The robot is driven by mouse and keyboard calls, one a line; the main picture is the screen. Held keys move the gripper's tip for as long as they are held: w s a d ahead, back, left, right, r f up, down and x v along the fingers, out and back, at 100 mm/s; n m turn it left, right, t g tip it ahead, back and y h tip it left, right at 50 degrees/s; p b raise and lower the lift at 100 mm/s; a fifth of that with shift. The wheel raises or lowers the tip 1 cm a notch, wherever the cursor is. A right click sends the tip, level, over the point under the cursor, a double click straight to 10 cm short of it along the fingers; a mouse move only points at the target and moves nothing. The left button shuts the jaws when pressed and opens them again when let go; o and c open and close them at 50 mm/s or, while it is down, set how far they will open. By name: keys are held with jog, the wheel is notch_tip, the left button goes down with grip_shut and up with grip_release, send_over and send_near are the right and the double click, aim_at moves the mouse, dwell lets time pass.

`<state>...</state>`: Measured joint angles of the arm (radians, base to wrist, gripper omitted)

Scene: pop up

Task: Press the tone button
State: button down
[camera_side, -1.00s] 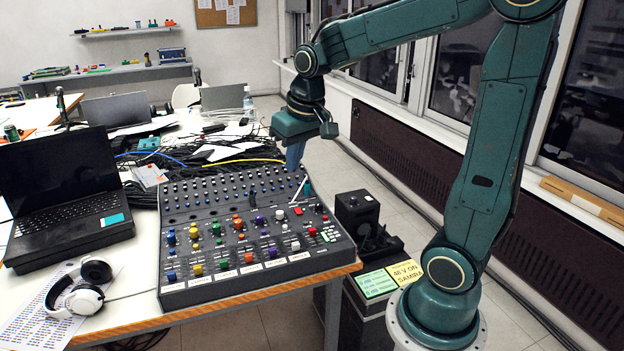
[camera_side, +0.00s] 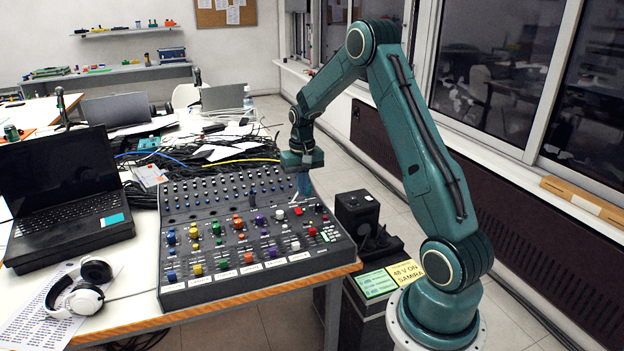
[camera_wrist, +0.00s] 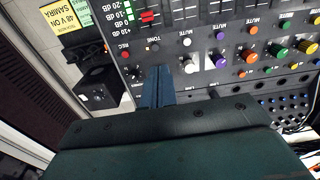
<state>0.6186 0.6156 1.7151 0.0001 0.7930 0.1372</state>
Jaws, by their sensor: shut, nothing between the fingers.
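The mixing console (camera_side: 240,275) sits on the table corner. In the wrist view the small tone button (camera_wrist: 154,47), under a label reading TONE, lies between the red REC button (camera_wrist: 125,54) and a white knob (camera_wrist: 187,42). In the side view the tone button (camera_side: 298,211) is small and hard to make out beside the red button (camera_side: 318,208). My gripper (camera_side: 304,194) is shut and empty, its blue fingers pointing down over the console's back right part. In the wrist view its fingertips (camera_wrist: 158,70) are just short of the tone button; their height above the panel is unclear.
Several coloured knobs (camera_side: 238,224) crowd the panel left of my gripper. A red fader (camera_wrist: 147,17) is near the tone button. A black box (camera_side: 357,212) stands right of the console. Headphones (camera_side: 82,290) and a laptop (camera_side: 60,190) are at the left; cables lie behind.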

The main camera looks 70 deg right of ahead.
aim_at(305, 222)
jog(key=shift+d+f, duration=0.7)
jog(key=shift+f, duration=0.25)
jog(key=shift+f, duration=0.1)
jog(key=shift+f, duration=4)
jog(key=shift+f, duration=0.15)
jog(key=shift+f, duration=0.4)
jog(key=shift+r, duration=0.3)
notch_tip(305, 222, up, 9)
jog(key=shift+f, duration=0.2)
jog(key=shift+r, duration=0.1)
